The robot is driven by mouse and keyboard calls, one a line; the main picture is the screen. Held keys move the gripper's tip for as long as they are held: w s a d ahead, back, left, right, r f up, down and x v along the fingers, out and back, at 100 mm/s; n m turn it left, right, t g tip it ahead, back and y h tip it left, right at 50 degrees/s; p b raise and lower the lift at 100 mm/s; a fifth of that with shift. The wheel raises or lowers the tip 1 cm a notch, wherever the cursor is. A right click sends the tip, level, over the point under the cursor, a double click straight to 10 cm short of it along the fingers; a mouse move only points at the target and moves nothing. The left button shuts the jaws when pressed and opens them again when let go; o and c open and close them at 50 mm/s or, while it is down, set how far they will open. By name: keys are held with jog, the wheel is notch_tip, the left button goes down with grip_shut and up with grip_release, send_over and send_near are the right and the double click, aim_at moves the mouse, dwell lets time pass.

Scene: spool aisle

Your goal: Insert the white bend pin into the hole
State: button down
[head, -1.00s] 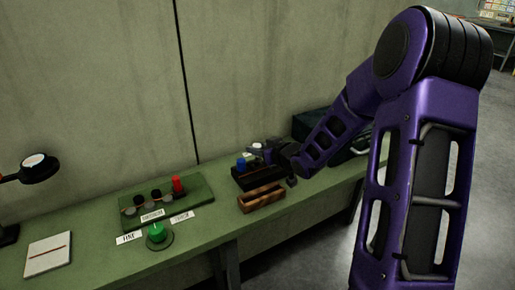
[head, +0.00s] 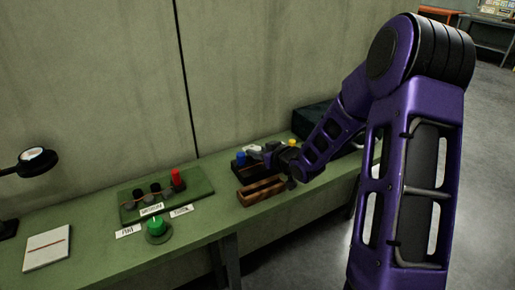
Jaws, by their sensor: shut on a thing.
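My gripper (head: 262,153) is at the end of my purple arm, over the dark tray at the back of the green bench. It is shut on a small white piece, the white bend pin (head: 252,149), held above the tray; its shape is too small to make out. A green board (head: 197,187) lies to the left on the bench. It carries a red pin (head: 176,177) standing upright and several dark round pieces (head: 139,195) in a row. I cannot tell which of them has an open hole.
A blue piece (head: 241,158) stands in the dark tray (head: 238,169). A brown wooden tray (head: 262,192) lies in front. A yellow piece (head: 291,142) shows behind my arm. A green knob (head: 156,225), white labels (head: 181,211), a notepad (head: 48,248) and a lamp (head: 36,158) are left.

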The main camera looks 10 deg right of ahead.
jog(key=c, duration=0.5)
grip_release()
jog(key=shift+p+v, duration=1.85)
jog(key=shift+v, duration=6.9)
jog(key=shift+f, duration=0.1)
